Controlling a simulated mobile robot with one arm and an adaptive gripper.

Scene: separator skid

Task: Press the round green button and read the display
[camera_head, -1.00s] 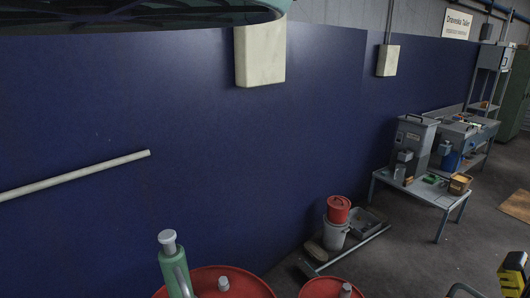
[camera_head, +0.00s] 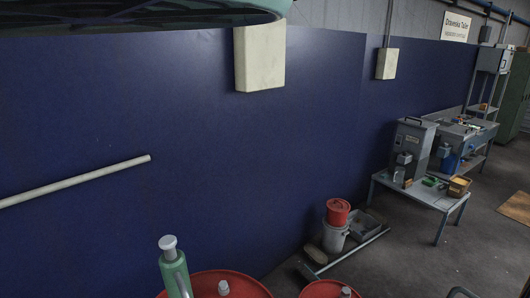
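I cannot make out a round green button or a display in the camera_head view. A grey box-shaped machine (camera_head: 412,143) stands on a low table (camera_head: 405,190) at the right, with small fittings on its front too small to read. A grey cabinet (camera_head: 493,59) stands on a rack at the far right; its details are too small to tell. My gripper is not in view.
Red drums (camera_head: 205,283) and a green bottle-like object (camera_head: 173,267) with a grey cap are at the bottom.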

